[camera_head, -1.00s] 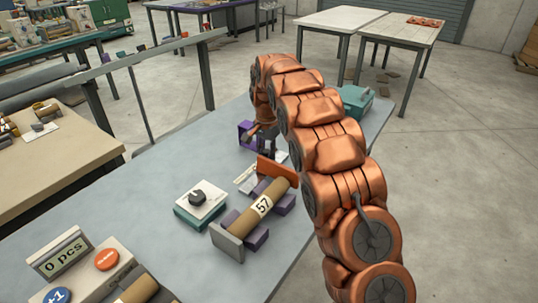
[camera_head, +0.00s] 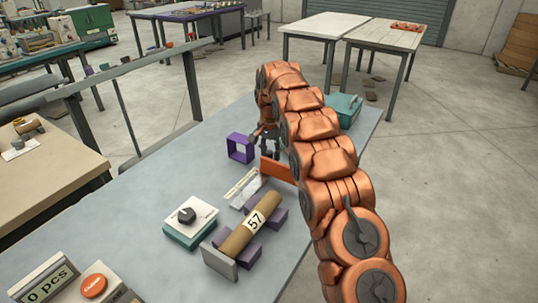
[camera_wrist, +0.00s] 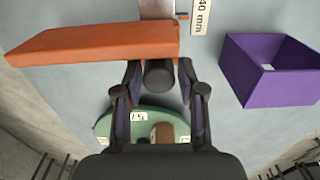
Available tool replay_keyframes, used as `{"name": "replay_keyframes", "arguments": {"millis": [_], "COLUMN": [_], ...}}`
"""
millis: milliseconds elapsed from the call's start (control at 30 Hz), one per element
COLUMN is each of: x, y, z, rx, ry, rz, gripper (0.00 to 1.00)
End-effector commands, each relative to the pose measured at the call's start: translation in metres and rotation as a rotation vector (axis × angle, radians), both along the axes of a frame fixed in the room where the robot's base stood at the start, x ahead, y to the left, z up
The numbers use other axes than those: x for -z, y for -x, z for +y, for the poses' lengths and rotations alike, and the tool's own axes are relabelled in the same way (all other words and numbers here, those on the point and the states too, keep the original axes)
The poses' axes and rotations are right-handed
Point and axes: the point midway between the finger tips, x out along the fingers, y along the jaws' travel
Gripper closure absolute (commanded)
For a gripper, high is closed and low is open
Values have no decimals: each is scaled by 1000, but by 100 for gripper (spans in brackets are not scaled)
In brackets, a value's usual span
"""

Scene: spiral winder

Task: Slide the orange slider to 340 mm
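The orange slider (camera_head: 276,168) is a flat upright plate across the rail beyond the roll marked 57. In the wrist view the slider (camera_wrist: 90,44) lies just ahead of my gripper (camera_wrist: 159,72). My fingers are drawn in on both sides of a dark round knob (camera_wrist: 159,74) at the slider's right end. A white readout label (camera_wrist: 202,14) shows "40 mm"; its upper part is cut off by the picture edge. A small orange pointer (camera_wrist: 183,16) is beside it. In the head view my gripper (camera_head: 266,150) is partly hidden by my arm and the slider.
A purple open box (camera_head: 240,148) stands left of my gripper; in the wrist view it (camera_wrist: 268,70) is close on the right. The brown roll (camera_head: 240,232) rests in purple cradles. A teal box with a dark knob (camera_head: 190,222) stands left of it. A teal case (camera_head: 344,108) is behind.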

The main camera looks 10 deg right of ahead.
Motion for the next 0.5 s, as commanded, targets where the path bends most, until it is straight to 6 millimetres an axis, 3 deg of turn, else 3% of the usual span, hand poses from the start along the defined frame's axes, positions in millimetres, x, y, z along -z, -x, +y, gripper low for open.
{"name": "replay_keyframes", "arguments": {"millis": [100, 500], "x": [0, -5], "y": [1, 0], "z": [1, 2], "rx": [-1, -3], "ry": [0, -1], "rz": [1, 2], "gripper": [47, 47]}}
